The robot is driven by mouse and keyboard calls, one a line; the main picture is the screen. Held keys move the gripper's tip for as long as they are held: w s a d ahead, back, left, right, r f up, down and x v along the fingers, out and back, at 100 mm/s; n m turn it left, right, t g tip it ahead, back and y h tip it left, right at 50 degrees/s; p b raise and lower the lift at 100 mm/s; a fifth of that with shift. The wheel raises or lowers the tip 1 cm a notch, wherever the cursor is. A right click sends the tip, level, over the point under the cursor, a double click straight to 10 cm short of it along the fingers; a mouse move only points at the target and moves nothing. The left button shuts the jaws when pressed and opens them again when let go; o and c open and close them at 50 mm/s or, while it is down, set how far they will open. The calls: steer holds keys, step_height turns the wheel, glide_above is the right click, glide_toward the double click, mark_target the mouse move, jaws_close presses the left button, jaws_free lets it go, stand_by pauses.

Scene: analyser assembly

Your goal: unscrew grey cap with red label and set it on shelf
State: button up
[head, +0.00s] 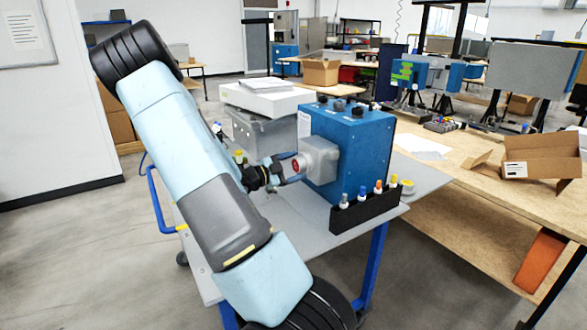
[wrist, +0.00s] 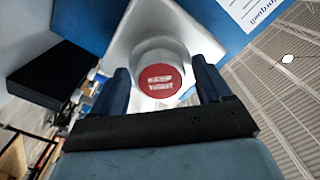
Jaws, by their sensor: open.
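The grey cap with the red label (wrist: 160,58) faces my gripper in the wrist view, on a silver housing (wrist: 185,25) on the front of the blue analyser box. In the head view the cap shows as a small red spot (head: 295,164) beside the grey housing (head: 319,158) of the blue box (head: 350,140). My gripper (wrist: 162,88) is open, with one dark blue finger on each side of the cap. Gaps show between fingers and cap; I cannot tell how far the fingertips reach along it. In the head view my gripper (head: 286,172) is at the cap.
The blue box stands on a grey cart top (head: 330,255). A grey machine (head: 265,130) stands behind left. A wooden bench (head: 470,180) is right.

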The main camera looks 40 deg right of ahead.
steer(key=m, duration=0.5)
steer(key=shift+w, duration=0.15)
steer(key=m, duration=0.4)
steer(key=shift+w, duration=0.1)
